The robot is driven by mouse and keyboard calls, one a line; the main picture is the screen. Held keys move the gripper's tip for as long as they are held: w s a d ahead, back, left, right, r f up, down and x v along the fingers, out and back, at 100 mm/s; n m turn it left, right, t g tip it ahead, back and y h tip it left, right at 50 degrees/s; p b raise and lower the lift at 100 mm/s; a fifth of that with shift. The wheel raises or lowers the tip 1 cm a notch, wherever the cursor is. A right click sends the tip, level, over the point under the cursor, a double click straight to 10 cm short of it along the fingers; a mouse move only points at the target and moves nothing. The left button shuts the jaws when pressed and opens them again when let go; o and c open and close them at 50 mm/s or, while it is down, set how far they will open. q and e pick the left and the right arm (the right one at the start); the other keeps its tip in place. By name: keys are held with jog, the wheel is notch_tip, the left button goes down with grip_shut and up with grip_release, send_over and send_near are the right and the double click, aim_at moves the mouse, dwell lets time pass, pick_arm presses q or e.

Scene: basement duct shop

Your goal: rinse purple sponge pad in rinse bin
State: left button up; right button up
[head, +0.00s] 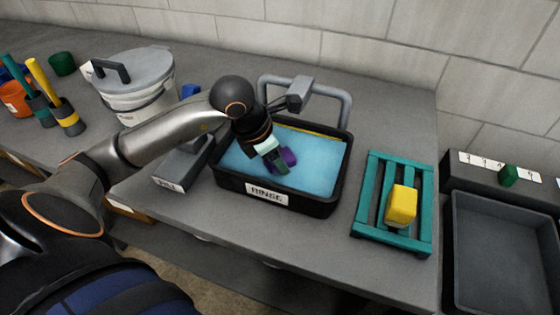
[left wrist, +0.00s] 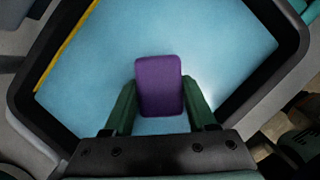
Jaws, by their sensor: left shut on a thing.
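The purple sponge pad (head: 288,157) is held over or at the blue water of the rinse bin. In the left wrist view the purple sponge pad (left wrist: 159,85) sits between the two green fingers of my left gripper (left wrist: 160,100), which is shut on it. In the head view my left gripper (head: 277,160) points down inside the bin's outline. The rinse bin (head: 268,195) is a black tub with a "RINSE" label. I cannot tell whether the pad touches the water. My right gripper is not in view.
A teal rack (head: 366,200) holding a yellow block (head: 401,205) stands right of the bin. A grey tray (head: 455,250) is at far right. A lidded white bucket (head: 135,104) stands left. A grey tubular handle (head: 345,100) rises behind the bin.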

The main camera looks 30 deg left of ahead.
aim_at(287, 153)
pick_arm(q)
jog(key=shift+r+p, duration=1.8)
jog(key=shift+r, duration=1.3)
jog(key=shift+r, duration=0.1)
